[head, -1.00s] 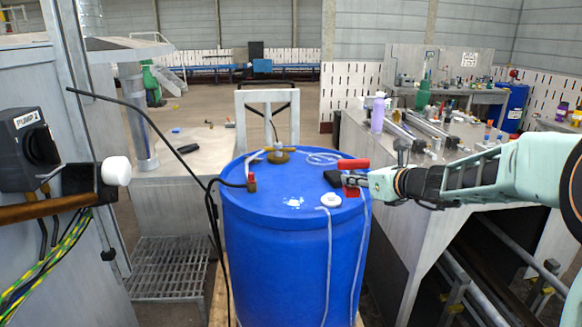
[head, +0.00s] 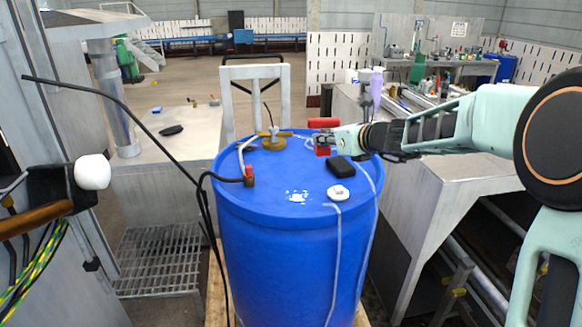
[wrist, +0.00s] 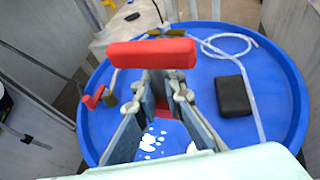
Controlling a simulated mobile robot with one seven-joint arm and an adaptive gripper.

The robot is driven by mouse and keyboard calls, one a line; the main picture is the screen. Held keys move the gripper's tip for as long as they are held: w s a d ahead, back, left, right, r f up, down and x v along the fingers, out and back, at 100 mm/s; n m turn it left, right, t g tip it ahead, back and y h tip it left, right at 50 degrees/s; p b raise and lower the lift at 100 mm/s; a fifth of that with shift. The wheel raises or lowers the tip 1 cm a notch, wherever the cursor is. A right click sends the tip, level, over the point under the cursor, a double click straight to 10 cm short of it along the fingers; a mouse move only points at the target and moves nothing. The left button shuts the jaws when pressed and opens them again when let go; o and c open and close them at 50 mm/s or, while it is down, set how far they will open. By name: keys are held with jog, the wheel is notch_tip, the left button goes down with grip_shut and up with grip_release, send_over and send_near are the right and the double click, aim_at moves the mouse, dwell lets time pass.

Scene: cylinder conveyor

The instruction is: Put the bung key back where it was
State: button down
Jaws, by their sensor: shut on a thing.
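My gripper (head: 331,137) is shut on a red-handled tool (head: 322,123), which looks like the bung key. In the wrist view its red bar (wrist: 150,54) lies across and just beyond the fingertips (wrist: 165,85). A second red part shows below the fingers in the head view. The gripper hangs over the far right part of the blue drum's top (head: 235,190). Whether the tool touches the lid cannot be told. A brass fitting (head: 274,143) with a white stub stands on the lid, left of the tool.
On the lid are a black box (head: 345,169), a white round cap (head: 338,192), a red-and-black clamp (head: 248,177) with a cable, and a clear hose (head: 334,245). A bench (head: 455,170) stands right, a metal table (head: 190,145) left. The lid's front left is mostly clear.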

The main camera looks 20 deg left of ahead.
jog(key=f+x, duration=0.1)
jog(key=x, duration=0.4)
jog(key=s+f+x, duration=0.1)
jog(key=x, duration=0.4)
jog(key=f+x, duration=0.1)
jog(key=x, duration=0.4)
jog(key=shift+s+f+p, duration=0.1)
jog(key=shift+s+p, duration=0.2)
jog(key=shift+s, duration=0.05)
jog(key=shift+w+a+f, duration=0.2)
jog(key=shift+a+f, duration=0.05)
jog(key=shift+f, duration=0.25)
jog(key=shift+f+b, duration=0.45)
jog(key=shift+f, duration=1)
jog(key=shift+f, duration=0.15)
jog(key=c, duration=2)
grip_release()
jog(key=shift+d, duration=0.1)
